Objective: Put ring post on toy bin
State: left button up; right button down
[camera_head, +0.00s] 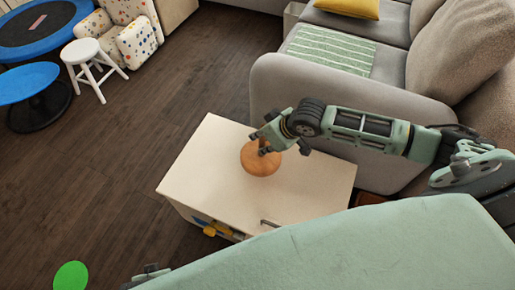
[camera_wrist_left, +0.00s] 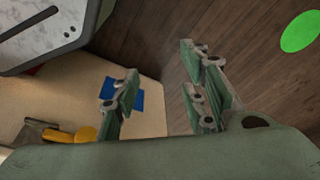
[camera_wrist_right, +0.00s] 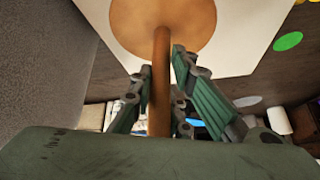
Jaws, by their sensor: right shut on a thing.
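The ring post (camera_head: 260,160) is a round orange-brown wooden base with a thin upright post. It is at the middle of the toy bin's pale top; I cannot tell if its base touches that top. The toy bin (camera_head: 200,165) is a cream box with coloured shapes on its front. My right gripper (camera_head: 271,142) is shut on the post, which shows between its fingers in the right wrist view (camera_wrist_right: 161,85). My left gripper (camera_wrist_left: 160,80) is open and empty near the bin's front; only a little of it shows in the head view.
A grey sofa (camera_head: 275,85) stands close behind the bin. A white stool (camera_head: 87,55), a dotted armchair (camera_head: 125,35), a blue trampoline (camera_head: 40,25) and a blue round table (camera_head: 28,85) are at the upper left. A green disc (camera_head: 70,275) lies on the open wooden floor.

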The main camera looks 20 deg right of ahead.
aim_at(257, 147)
jog(key=shift+w+a+f, duration=0.5)
jog(key=shift+w+a, duration=0.05)
jog(key=shift+w, duration=0.2)
notch_tip(257, 147, down, 3)
jog(key=shift+f+b, duration=0.2)
jog(key=shift+b, duration=0.5)
jog(key=shift+f, duration=0.3)
jog(key=c, duration=1.6)
grip_release()
jog(key=shift+s, duration=0.1)
pick_arm(q)
notch_tip(257, 147, up, 6)
jog(key=w, duration=0.1)
jog(key=shift+w, duration=0.15)
pick_arm(e)
jog(key=shift+r, duration=0.15)
pick_arm(q)
jog(key=s+f+p, duration=0.3)
jog(key=f, duration=0.7)
jog(key=shift+s+a+f, duration=0.15)
jog(key=shift+s+f, duration=0.05)
jog(key=shift+s, duration=0.1)
pick_arm(e)
jog(key=v, duration=1.1)
jog(key=shift+s+d+r, duration=0.1)
jog(key=shift+s+r, duration=0.1)
jog(key=shift+r, duration=0.05)
